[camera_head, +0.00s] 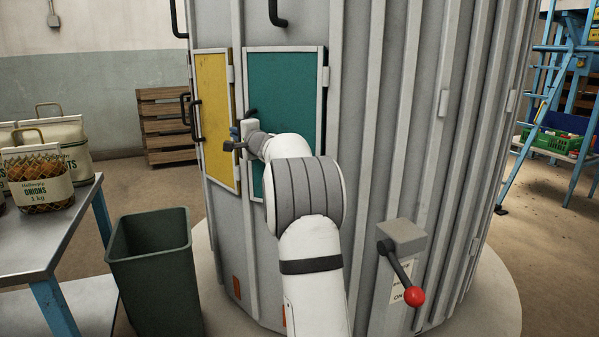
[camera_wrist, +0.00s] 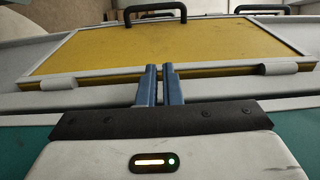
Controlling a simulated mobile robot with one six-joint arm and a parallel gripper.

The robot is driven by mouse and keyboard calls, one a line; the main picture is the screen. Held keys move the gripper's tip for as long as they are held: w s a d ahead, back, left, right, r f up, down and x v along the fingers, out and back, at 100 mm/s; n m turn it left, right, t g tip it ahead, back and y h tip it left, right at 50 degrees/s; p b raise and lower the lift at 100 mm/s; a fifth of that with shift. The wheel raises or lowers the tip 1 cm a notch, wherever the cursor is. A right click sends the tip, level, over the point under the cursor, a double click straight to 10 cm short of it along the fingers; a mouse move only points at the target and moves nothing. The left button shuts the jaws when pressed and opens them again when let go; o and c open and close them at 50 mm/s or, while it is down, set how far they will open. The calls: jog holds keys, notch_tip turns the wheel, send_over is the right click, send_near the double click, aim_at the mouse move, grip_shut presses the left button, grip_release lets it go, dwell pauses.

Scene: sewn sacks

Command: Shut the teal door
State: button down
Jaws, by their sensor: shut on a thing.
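The teal door (camera_head: 286,75) is on the front of the grey ribbed silo, with a pale frame and a hinge on its right edge. I cannot tell how far it stands ajar. My gripper (camera_head: 234,132) is at its left edge, near the yellow door (camera_head: 213,95). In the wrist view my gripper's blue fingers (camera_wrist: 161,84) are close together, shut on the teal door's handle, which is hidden. Teal (camera_wrist: 295,145) shows at both lower sides there, and the yellow door (camera_wrist: 170,45) lies beyond the fingertips.
A dark green bin (camera_head: 152,270) stands at lower left beside a metal table (camera_head: 40,235) with sacks (camera_head: 38,178). A lever with a red knob (camera_head: 414,296) juts out at lower right. Pallets (camera_head: 170,125) stand behind; a blue ladder frame (camera_head: 545,110) is at right.

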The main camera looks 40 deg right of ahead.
jog(key=s+a+r+n+g+y+p, duration=0.35)
jog(key=s+a+n+p, duration=0.3)
jog(key=s+a, duration=0.7)
jog(key=s+a+r+n+g+y+p, duration=0.2)
jog(key=s+a+r+n+g+p, duration=0.45)
jog(key=s+a, duration=0.65)
jog(key=s+d+n+g+h+p, duration=0.1)
jog(key=s+n+g+h+p, duration=0.1)
jog(key=s+p, duration=0.8)
jog(key=s+d+n+g+h+p, duration=0.2)
jog(key=s+p, duration=0.8)
jog(key=s, duration=0.5)
jog(key=g+h, duration=0.1)
jog(key=h, duration=0.1)
jog(key=shift+d+g+h, duration=0.3)
jog(key=shift+h, duration=0.05)
